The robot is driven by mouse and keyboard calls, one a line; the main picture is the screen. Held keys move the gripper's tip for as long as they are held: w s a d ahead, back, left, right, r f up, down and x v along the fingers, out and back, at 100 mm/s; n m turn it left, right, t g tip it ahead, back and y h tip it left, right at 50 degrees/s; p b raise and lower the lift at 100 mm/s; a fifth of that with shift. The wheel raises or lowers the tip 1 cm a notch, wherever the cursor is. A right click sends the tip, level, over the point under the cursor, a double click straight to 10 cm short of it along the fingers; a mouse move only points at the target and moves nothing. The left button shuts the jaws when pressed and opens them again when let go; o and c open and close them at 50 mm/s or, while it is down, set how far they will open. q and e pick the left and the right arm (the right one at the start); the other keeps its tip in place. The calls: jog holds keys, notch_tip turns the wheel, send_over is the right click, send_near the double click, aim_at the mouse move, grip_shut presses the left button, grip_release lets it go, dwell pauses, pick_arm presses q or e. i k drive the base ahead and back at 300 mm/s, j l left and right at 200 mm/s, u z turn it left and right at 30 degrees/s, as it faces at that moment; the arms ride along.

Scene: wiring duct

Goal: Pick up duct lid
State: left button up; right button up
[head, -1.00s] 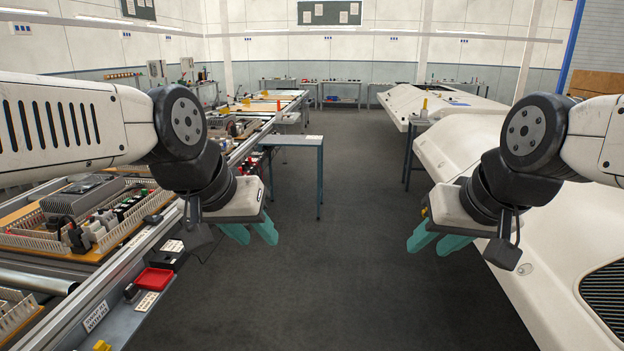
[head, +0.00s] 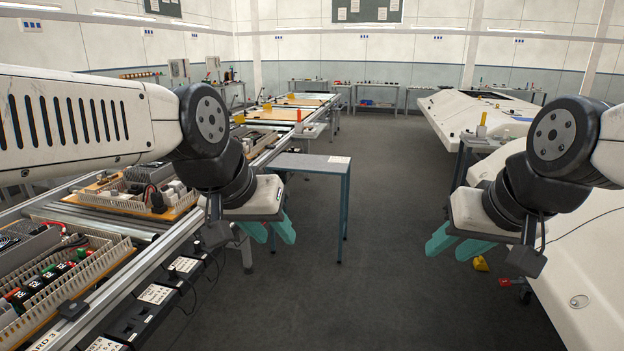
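I cannot make out a duct lid for certain in the head view. Slotted white wiring duct (head: 97,262) frames the component board at the lower left. My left gripper (head: 268,231) hangs over the aisle, in front of the small grey table, with its two teal fingers apart and nothing between them. My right gripper (head: 455,243) hangs over the floor at the right, beside the white shell, its teal fingers also apart and empty. Neither gripper touches anything.
A small grey table (head: 310,163) with blue legs stands ahead. The long bench with rails (head: 160,246) runs along the left. Large white shells (head: 590,255) line the right. A yellow item (head: 481,264) is low beside them. The dark aisle floor (head: 370,300) is clear.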

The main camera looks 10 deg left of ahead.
aim_at(114, 194)
jog(key=i+u, duration=0.2)
jog(key=i, duration=0.6)
jog(key=i+l+u, duration=0.2)
jog(key=i, duration=0.55)
jog(key=i+u, duration=0.3)
jog(key=u, duration=0.15)
jog(key=i+l+u, duration=0.15)
jog(key=i+u, duration=0.25)
jog(key=i+l+u, duration=0.15)
jog(key=u, duration=0.3)
jog(key=i+u, duration=0.15)
jog(key=u, duration=0.3)
jog(key=i+l+u, duration=0.15)
jog(key=u, duration=0.3)
jog(key=i+l+u, duration=0.1)
jog(key=u, duration=0.3)
jog(key=i+l+u, duration=0.1)
jog(key=u, duration=0.35)
jog(key=l+u, duration=0.3)
jog(key=u, duration=0.15)
jog(key=i+l+u, duration=0.15)
jog(key=l+u, duration=0.15)
